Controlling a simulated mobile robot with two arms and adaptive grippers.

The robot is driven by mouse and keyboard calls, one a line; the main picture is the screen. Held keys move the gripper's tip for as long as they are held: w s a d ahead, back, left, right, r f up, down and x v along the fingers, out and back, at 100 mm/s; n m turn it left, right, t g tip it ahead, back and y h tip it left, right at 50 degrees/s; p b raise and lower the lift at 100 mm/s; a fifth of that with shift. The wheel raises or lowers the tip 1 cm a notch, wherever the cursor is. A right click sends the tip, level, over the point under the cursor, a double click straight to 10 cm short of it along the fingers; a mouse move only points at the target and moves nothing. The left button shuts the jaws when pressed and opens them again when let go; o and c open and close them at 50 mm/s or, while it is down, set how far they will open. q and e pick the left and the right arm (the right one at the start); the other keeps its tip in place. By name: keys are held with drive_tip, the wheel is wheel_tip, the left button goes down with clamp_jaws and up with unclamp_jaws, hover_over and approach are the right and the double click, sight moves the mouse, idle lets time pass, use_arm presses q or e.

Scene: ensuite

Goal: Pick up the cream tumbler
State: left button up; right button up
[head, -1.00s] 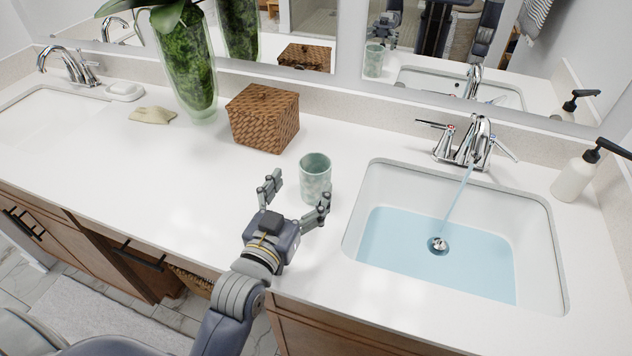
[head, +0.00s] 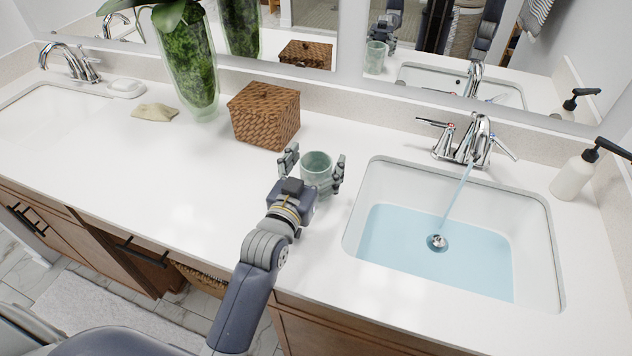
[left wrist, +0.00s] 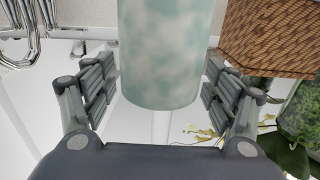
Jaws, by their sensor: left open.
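The only tumbler on the counter is pale green with whitish mottling (head: 317,163), not plainly cream. It stands upright between the basket and the right sink. My left gripper (head: 314,168) is open, with one finger on each side of the tumbler. In the left wrist view the tumbler (left wrist: 160,55) is between the spread fingers (left wrist: 160,88), with a gap visible on both sides. The palm hides part of the tumbler's lower body in the head view. My right gripper is not in view.
A woven lidded basket (head: 264,116) stands close behind and left of the tumbler. The right sink (head: 440,250) holds water under a running faucet (head: 478,140). A soap pump (head: 575,175) is at far right. A glass vase (head: 190,75) stands farther left. The counter's left-middle is clear.

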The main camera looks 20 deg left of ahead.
use_arm(q)
drive_tip(key=c, duration=1.5)
drive_tip(key=shift+c, duration=1.2)
drive_tip(key=shift+r, duration=0.15)
